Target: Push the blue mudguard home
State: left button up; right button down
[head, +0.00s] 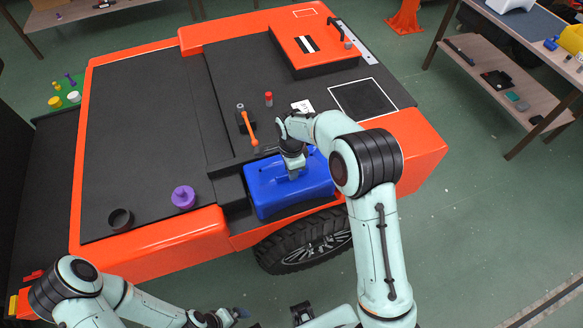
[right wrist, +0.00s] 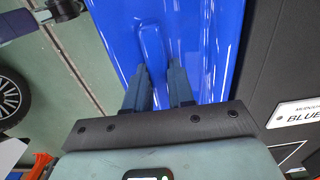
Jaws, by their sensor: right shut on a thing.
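The blue mudguard (head: 262,192) lies at the near edge of the cart, above the black wheel (head: 305,243), in a gap in the orange rim. My right gripper (head: 293,175) reaches down onto its middle. In the right wrist view its two fingers (right wrist: 158,88) stand either side of a raised ridge on the blue mudguard (right wrist: 202,40), shut on it. Whether the mudguard is fully seated is hard to tell; the arm hides part of its right side. My left gripper (head: 235,314) is low at the bottom, away from the cart; its jaws are too small to read.
On the cart top are a purple knob (head: 183,197), a dark ring (head: 120,219), an orange-handled hammer (head: 250,128), a red peg (head: 268,99) and an orange box (head: 312,45). A white label (right wrist: 300,113) reads "BLUE". Shelved tables stand at the right.

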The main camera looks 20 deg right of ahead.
jog(key=shift+f, duration=0.35)
jog(key=c, duration=0.9)
grip_release()
notch_tip(320, 180, up, 13)
jog(key=shift+r+p, duration=0.2)
jog(key=shift+p, duration=0.15)
jog(key=shift+f, duration=0.1)
